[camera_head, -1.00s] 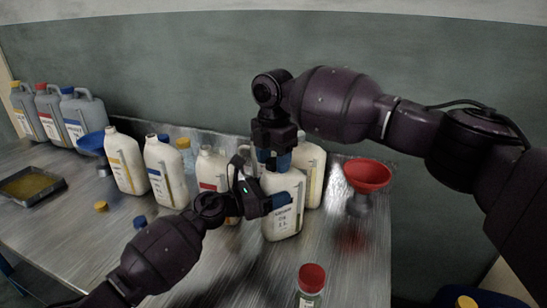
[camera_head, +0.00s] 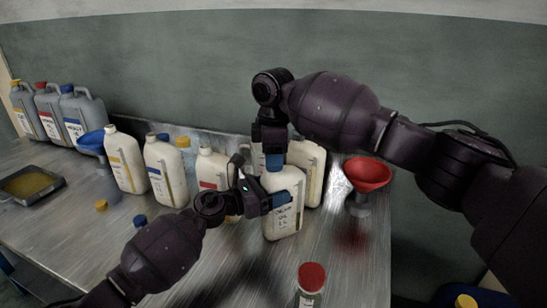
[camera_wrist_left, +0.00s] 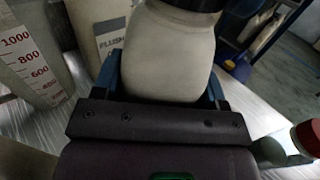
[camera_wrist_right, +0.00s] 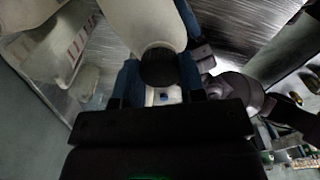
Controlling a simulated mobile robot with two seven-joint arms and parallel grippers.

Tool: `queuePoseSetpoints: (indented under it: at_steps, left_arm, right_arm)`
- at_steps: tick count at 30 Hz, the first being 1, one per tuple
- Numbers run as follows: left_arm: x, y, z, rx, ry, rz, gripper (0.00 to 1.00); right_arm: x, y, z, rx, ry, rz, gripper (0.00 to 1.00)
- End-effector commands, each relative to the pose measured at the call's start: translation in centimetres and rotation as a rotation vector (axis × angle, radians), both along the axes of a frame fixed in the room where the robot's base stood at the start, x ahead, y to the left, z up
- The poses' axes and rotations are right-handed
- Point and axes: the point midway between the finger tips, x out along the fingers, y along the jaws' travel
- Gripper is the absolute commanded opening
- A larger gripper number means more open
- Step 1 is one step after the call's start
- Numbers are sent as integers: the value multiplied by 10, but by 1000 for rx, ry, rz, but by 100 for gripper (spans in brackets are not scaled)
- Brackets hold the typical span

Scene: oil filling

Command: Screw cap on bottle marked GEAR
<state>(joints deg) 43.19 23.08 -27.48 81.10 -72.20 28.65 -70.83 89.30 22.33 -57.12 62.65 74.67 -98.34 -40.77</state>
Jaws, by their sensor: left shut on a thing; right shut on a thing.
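The white bottle (camera_head: 284,225) stands upright near the right end of the table, with small dark lettering on its front that looks like GEAR. My left gripper (camera_head: 279,200) is shut around its upper body; in the left wrist view the bottle (camera_wrist_left: 166,55) sits between the blue fingers. My right gripper (camera_head: 272,164) points down over the bottle's mouth, shut on a dark cap. The cap (camera_wrist_right: 160,68) shows in the right wrist view between the fingers, right at the bottle's neck. It also shows on the bottle top in the left wrist view (camera_wrist_left: 197,3). Thread engagement is hidden.
Close behind are a white FLUSH bottle (camera_wrist_left: 112,32) and a red-label bottle (camera_head: 212,168). A red funnel (camera_head: 367,175) stands to the right, a red-capped container (camera_head: 311,280) in front. Loose yellow (camera_head: 101,206) and blue (camera_head: 140,221) caps lie left. The table's front right is mostly clear.

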Motion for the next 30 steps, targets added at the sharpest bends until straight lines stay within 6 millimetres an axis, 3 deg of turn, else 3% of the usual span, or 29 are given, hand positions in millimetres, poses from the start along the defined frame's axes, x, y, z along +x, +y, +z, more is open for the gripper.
queuePoseSetpoints:
  at_steps: [30]
  left_arm:
    - [0,0,0,1,0,0,0]
  right_arm:
    - [-1,1,-1,5,7,-1533,9]
